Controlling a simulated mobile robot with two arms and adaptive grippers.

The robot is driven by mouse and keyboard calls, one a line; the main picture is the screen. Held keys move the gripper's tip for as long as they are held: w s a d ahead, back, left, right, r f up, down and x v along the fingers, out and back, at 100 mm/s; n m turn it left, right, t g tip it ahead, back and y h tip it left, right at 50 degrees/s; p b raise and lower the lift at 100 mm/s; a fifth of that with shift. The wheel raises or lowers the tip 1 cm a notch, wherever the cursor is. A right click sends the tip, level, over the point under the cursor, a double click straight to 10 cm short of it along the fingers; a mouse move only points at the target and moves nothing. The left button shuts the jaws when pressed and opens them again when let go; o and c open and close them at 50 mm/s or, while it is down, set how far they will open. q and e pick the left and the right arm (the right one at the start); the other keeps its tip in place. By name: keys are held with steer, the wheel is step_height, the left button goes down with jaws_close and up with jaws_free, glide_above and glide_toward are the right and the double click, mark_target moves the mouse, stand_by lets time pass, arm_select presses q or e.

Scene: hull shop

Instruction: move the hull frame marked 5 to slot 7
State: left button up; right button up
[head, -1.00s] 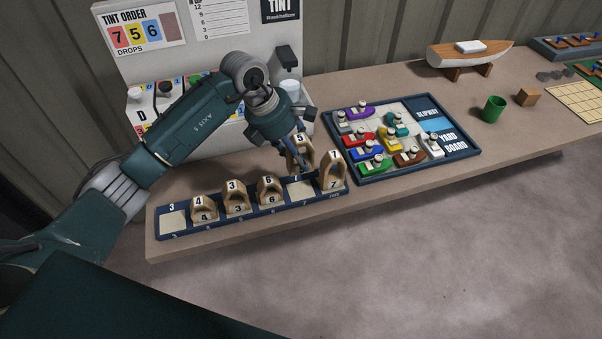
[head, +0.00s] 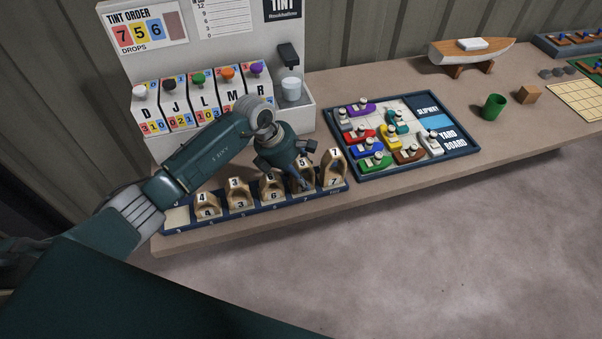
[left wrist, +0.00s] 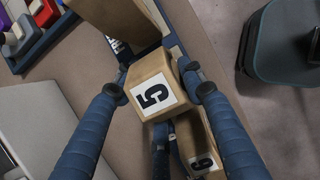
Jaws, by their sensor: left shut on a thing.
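The hull frame marked 5 (head: 302,164) is a tan wooden arch with a white number plate. My left gripper (head: 301,181) is shut on it; in the left wrist view the blue fingers clasp the frame marked 5 (left wrist: 150,97) from both sides. It is at the pocket labelled 7 on the front of the dark blue rack (head: 255,205), between the frame marked 6 (head: 272,187) and the frame marked 7 (head: 333,165). The fingers partly hide it, and I cannot tell whether its foot rests in the pocket. My right gripper is not in view.
The yard board (head: 455,147) with toy boats lies close on the right. The tint stand (head: 145,75) rises behind.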

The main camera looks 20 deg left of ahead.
arm_select(q)
steer(key=o, duration=0.8)
steer(key=shift+f, duration=0.2)
steer(key=o, duration=0.4)
steer(key=shift+r, duration=0.1)
steer(key=shift+o, duration=0.2)
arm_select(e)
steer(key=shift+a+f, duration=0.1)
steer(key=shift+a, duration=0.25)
arm_select(q)
steer(key=shift+r, duration=0.15)
steer(key=b+v, duration=0.2)
steer(key=v, duration=0.9)
steer(key=shift+s+a+r, duration=0.1)
steer(key=shift+s+r, duration=0.05)
steer(key=shift+r, duration=0.35)
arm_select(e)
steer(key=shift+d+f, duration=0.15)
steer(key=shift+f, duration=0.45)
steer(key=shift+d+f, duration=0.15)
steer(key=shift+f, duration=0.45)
arm_select(q)
steer(key=shift+f, duration=0.1)
